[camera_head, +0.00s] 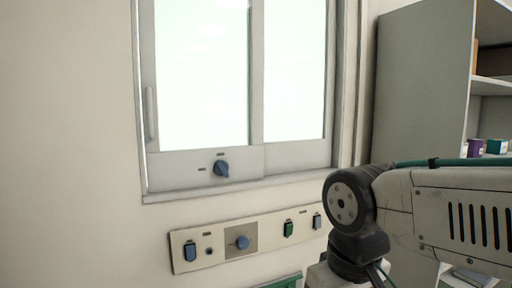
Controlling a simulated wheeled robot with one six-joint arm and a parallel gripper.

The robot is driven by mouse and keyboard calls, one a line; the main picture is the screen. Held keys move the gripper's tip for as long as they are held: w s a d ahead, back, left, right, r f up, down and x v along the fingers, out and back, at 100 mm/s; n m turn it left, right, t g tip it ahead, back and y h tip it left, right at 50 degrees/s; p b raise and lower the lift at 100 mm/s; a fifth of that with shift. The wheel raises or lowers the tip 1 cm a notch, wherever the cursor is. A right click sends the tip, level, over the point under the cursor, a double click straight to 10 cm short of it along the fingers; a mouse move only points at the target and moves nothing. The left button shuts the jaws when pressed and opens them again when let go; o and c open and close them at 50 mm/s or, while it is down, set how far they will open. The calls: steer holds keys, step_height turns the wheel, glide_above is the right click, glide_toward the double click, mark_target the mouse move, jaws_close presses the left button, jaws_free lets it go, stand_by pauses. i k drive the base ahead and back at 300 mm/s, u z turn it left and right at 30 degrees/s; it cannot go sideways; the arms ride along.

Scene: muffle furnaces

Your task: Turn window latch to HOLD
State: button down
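The window latch (221,169) is a small blue knob on the pale lower rail of the window (200,80). One small dark label is above it and another to its left; both are too small to read. The knob looks slightly tilted, but I cannot tell which label it points to. My arm comes in from the right, and its black joint (350,205) is below and right of the latch, apart from it. The arm bends down out of the bottom edge, and my gripper's fingers do not show.
Below the window, a wall panel (212,262) carries another blue knob (242,242), blue switches and a green switch (288,229). A grey cabinet (420,80) with open shelves stands at the right. A vertical handle (151,113) is on the window's left side. The wall at left is bare.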

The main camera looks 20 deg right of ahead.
mark_target(169, 171)
steer(key=k, duration=0.5)
steer(key=z, duration=0.75)
steer(key=i, duration=1.4)
steer(key=u, duration=0.75)
